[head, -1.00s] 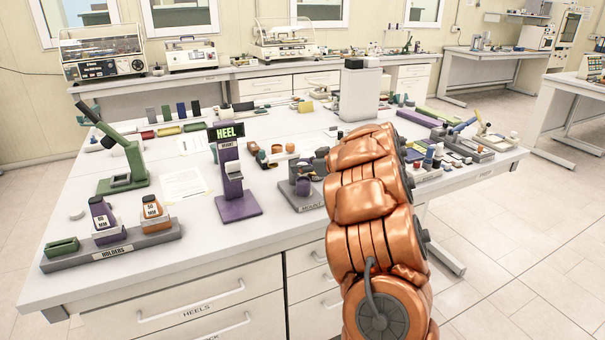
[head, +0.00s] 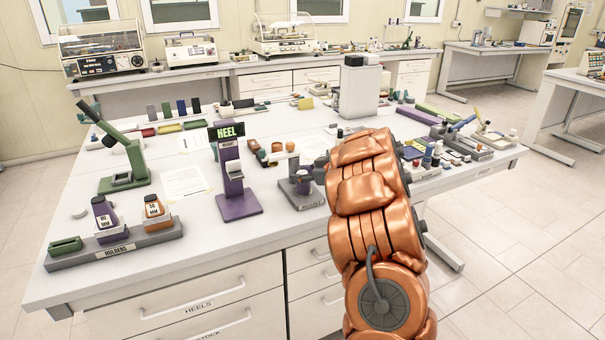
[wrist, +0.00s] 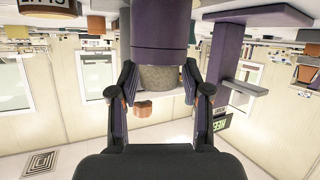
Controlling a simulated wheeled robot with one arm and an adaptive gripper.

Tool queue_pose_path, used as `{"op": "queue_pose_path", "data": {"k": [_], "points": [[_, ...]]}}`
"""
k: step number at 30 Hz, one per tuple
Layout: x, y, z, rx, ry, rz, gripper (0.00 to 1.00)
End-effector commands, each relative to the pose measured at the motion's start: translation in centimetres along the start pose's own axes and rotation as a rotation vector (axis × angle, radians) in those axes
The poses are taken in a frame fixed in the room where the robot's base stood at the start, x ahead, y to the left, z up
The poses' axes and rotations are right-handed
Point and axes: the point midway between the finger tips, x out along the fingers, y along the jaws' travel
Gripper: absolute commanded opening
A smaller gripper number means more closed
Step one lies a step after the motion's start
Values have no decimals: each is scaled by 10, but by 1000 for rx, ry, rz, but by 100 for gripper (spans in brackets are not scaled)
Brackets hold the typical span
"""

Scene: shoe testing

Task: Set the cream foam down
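In the wrist view, which looks upside down, a speckled grey-tan cylinder (wrist: 159,78) sits against the end of a wide purple cylinder (wrist: 160,32). I cannot tell whether this speckled piece is the cream foam; no other clear cream foam shows. My gripper (wrist: 160,85) has its two dark fingers spread on either side of the speckled piece, apparently with gaps. In the head view my copper arm hides the gripper. The purple heel-height stand (head: 232,172) is on the table; the mount fixture (head: 301,184) stands to its right.
A white box (head: 360,92) stands further back. The table's front middle is clear.

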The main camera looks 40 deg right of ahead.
Motion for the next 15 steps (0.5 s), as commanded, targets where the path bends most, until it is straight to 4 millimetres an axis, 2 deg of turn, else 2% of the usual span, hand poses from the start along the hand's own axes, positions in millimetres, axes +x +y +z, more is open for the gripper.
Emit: {"op": "queue_pose_path", "data": {"k": [2,15], "points": [[0,0,0,0,0,0,60],[1,0,2,-1,0,0,60]]}}
